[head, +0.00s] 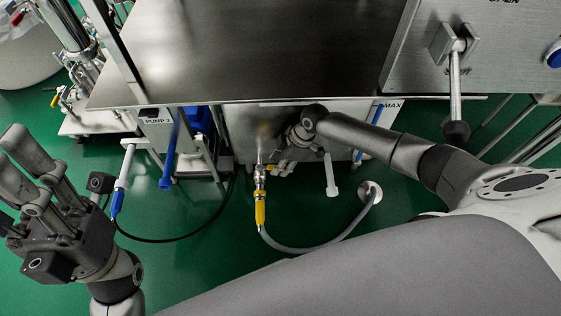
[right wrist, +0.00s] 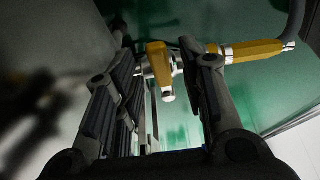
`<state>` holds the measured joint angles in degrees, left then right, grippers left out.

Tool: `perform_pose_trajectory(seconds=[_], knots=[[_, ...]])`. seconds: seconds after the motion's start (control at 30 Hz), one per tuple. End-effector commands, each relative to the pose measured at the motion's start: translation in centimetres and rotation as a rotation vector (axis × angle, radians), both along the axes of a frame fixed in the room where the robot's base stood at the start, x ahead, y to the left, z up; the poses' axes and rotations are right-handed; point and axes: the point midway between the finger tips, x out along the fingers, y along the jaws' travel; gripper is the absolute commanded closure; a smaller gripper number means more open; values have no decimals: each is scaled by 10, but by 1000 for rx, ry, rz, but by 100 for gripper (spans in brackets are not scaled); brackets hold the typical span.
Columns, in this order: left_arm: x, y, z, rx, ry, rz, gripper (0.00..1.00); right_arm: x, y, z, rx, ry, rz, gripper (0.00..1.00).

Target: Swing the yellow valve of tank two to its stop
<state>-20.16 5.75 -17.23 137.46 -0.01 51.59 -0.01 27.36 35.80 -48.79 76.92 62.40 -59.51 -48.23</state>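The yellow valve handle (right wrist: 157,62) shows between the two fingers of my right gripper (right wrist: 165,52) in the right wrist view. The fingers are apart, one on each side of the handle; I cannot tell whether either touches it. A metal fitting joins the handle to a yellow coupling (right wrist: 254,50), which lies beyond the right finger. In the head view the yellow coupling (head: 260,212) hangs below the steel unit, while the handle cannot be made out. My right arm reaches under the worktop edge there, with its gripper mostly hidden. My left gripper (head: 22,163) is open and empty at the left.
A grey hose (head: 300,249) curves from the coupling to a round floor fitting. The steel worktop (head: 250,50) overhangs the valve area. A blue-tipped white handle (head: 122,180) stands near the PUMP 2 label (head: 157,121). A black-knobbed lever (head: 455,90) hangs at right.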

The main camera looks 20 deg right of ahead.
Motion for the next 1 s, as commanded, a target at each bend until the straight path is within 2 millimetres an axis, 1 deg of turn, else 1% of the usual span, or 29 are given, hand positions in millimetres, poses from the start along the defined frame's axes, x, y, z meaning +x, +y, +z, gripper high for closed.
perform_pose_trajectory(seconds=[0.17, 0.27, 0.37, 0.4, 0.5, 0.7, 0.83, 1.0], knots=[[0, 1, 2, -1, -5, 1, 60, 0, -3, 5, 0, -1, 0, 62], [0, 1, 1, -1, -4, 1, 60, -1, -7, 15, -1, -2, 0, 62], [0, 0, 1, -1, -3, 1, 60, -4, -13, 31, -1, -4, 2, 62], [0, 0, 1, -1, -3, 1, 60, -10, -26, 27, -5, 3, -4, 62], [0, 0, 1, -1, -3, 1, 60, -19, -50, 26, -5, 4, -3, 62], [0, 0, 1, 0, -2, 1, 60, -34, -92, 27, -3, 3, -1, 62], [0, 0, 1, 0, -2, 1, 60, -40, -110, 27, -1, 2, -1, 62], [0, 0, 1, 0, -2, 1, 60, -44, -122, 28, 0, 0, -1, 62]])
